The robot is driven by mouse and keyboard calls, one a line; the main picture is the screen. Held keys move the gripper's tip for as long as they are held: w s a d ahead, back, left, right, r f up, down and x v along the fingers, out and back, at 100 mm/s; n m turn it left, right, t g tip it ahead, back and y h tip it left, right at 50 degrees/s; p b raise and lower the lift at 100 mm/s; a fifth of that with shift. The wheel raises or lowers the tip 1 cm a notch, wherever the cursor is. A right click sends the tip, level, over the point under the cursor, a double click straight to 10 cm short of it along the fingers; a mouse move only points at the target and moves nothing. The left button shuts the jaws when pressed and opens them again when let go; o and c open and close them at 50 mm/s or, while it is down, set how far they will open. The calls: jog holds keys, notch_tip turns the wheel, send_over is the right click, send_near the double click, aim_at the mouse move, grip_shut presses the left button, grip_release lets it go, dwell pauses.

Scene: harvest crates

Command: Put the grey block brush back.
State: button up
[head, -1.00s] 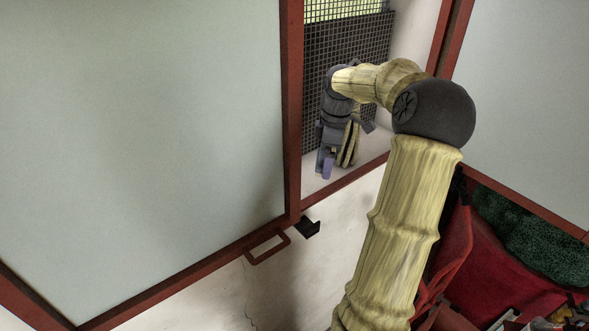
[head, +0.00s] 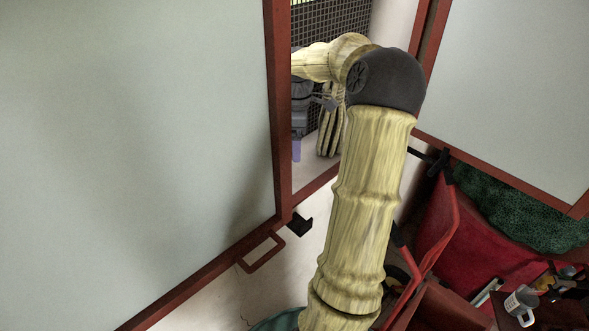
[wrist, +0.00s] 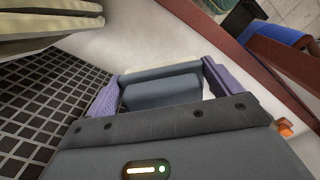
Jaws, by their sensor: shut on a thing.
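My gripper (wrist: 163,73) is shut on the grey block brush (wrist: 160,93), which lies between the two purple fingers in the wrist view. A pale strip runs along the brush's far edge. In the head view my gripper (head: 297,148) is inside the opening between the two large panels. It is partly hidden behind the red upright of the left panel, and the brush cannot be made out there. What lies directly under the brush is hidden.
A black grid (head: 330,40) stands behind the opening; a pale, dark-striped thing (head: 331,120) is beside my gripper. The left panel (head: 130,130) has a red frame and handle (head: 262,253). A red chair-like thing (head: 440,225) and a cluttered surface with a mug (head: 521,304) are at right.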

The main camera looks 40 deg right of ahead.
jog(key=p, duration=0.1)
send_over(297, 174)
notch_tip(297, 174, down, 5)
jog(key=shift+a+f, duration=0.1)
jog(key=shift+f+p, duration=0.8)
jog(key=shift+f, duration=1.05)
jog(key=o, duration=0.6)
jog(key=shift+f, duration=0.1)
